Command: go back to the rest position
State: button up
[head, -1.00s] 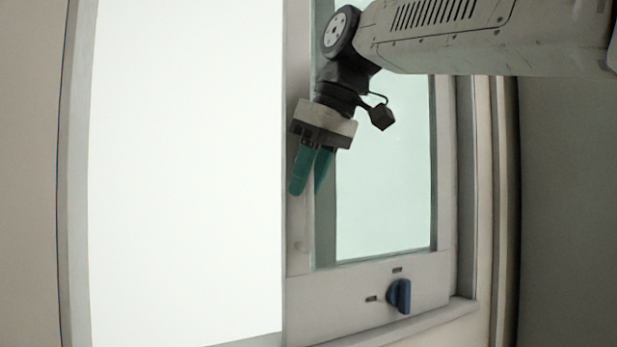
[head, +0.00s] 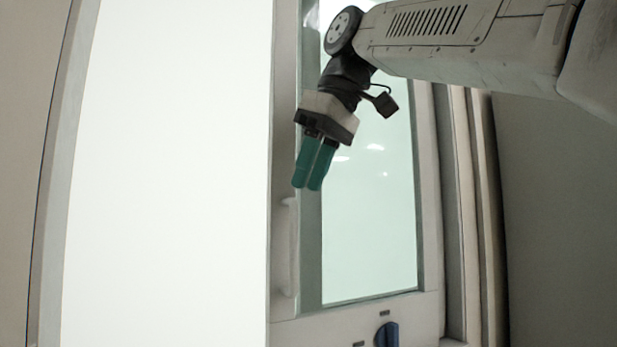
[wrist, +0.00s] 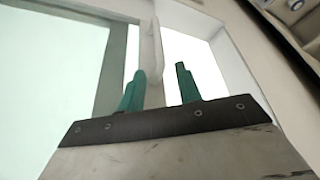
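My gripper (head: 308,186) has two green fingers pointing down in front of the window frame in the head view. In the wrist view the fingers (wrist: 160,78) stand apart with nothing held between them, so it is open. A pale vertical handle (head: 286,250) is on the frame below and left of the fingertips in the head view. In the wrist view the handle (wrist: 153,45) shows beyond the fingers, apart from them as far as I can tell.
A framed glass window (head: 375,220) stands behind my gripper, with a bright white opening (head: 160,180) to its left. A blue knob (head: 387,335) is on the panel below the glass, partly cut off. A plain grey wall (head: 550,220) is at the right.

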jog(key=s+d+f+m+h, duration=0.1)
jog(key=s+d+f+m, duration=0.2)
jog(key=d+f, duration=0.45)
jog(key=s+d+f+m+h, duration=0.1)
jog(key=s+d+f+m, duration=0.2)
jog(key=d+f, duration=0.4)
jog(key=s+d+f+m, duration=0.2)
jog(key=s+f, duration=0.3)
jog(key=f, duration=0.3)
jog(key=s+d+f+m+h, duration=0.1)
jog(key=s+d+f, duration=0.3)
jog(key=f, duration=0.5)
jog(key=s+d+f+m+g+h, duration=0.1)
jog(key=s+d+f+m, duration=0.1)
jog(key=s+f, duration=0.4)
notch_tip(320, 180, down, 3)
jog(key=shift+d+f+m, duration=0.1)
jog(key=shift+d+m, duration=0.3)
jog(key=shift+d, duration=0.4)
